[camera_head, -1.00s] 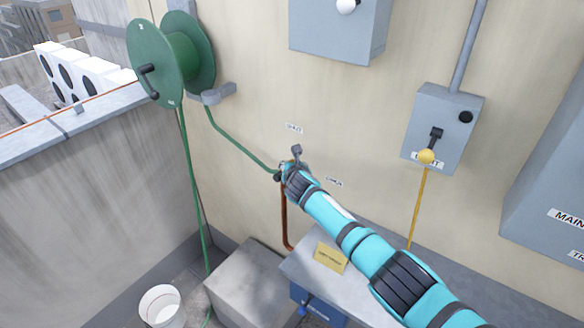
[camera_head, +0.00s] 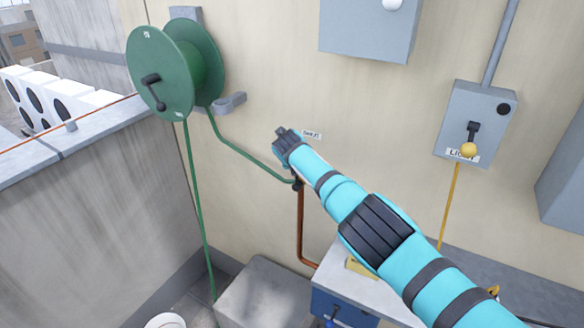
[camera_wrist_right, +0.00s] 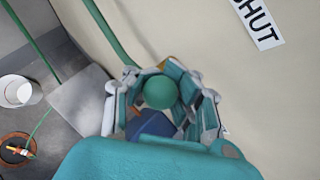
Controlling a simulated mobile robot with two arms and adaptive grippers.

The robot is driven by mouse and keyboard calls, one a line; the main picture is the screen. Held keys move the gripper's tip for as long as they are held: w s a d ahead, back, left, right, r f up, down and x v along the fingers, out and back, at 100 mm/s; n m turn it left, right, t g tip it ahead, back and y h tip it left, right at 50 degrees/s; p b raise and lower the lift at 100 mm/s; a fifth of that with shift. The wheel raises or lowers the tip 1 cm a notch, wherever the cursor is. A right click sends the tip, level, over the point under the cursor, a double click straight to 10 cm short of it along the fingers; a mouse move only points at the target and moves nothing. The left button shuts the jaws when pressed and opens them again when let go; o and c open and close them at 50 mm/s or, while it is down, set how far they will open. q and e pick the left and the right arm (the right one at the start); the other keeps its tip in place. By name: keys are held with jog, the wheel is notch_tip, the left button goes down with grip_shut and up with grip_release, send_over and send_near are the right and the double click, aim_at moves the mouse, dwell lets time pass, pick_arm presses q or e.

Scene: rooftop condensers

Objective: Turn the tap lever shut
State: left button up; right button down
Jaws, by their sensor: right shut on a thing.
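The tap (camera_head: 297,184) is on the wall where the green hose meets the copper pipe; my right arm partly covers it. In the right wrist view the lever's round green knob (camera_wrist_right: 159,92) sits between the fingers of my right gripper (camera_wrist_right: 160,88), which is shut on it. In the head view my right gripper (camera_head: 283,147) is above the tap, just left of the SHUT label (camera_head: 312,135). The knob and most of the lever are hidden there. The SHUT label also shows in the wrist view (camera_wrist_right: 258,22). My left gripper is not in view.
A green hose reel (camera_head: 165,70) is mounted to the left, its hose (camera_head: 240,154) running to the tap. A light switch box (camera_head: 478,120) with a yellow pull knob is at right. A grey block (camera_head: 265,295) and white bucket (camera_head: 165,321) stand below.

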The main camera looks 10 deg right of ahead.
jog(key=shift+w+a+r, duration=0.1)
jog(key=shift+a+r, duration=0.3)
jog(key=shift+a, duration=0.05)
jog(key=c, duration=1.7)
grip_release()
jog(key=shift+c, duration=0.2)
jog(key=o, duration=0.7)
jog(key=shift+v, duration=0.8)
jog(key=shift+o, duration=0.3)
jog(key=shift+f, duration=0.15)
jog(key=shift+w+d+f, duration=0.1)
jog(key=shift+d+f, duration=0.2)
jog(key=shift+f, duration=0.05)
jog(key=v, duration=1.2)
jog(key=shift+a, duration=0.15)
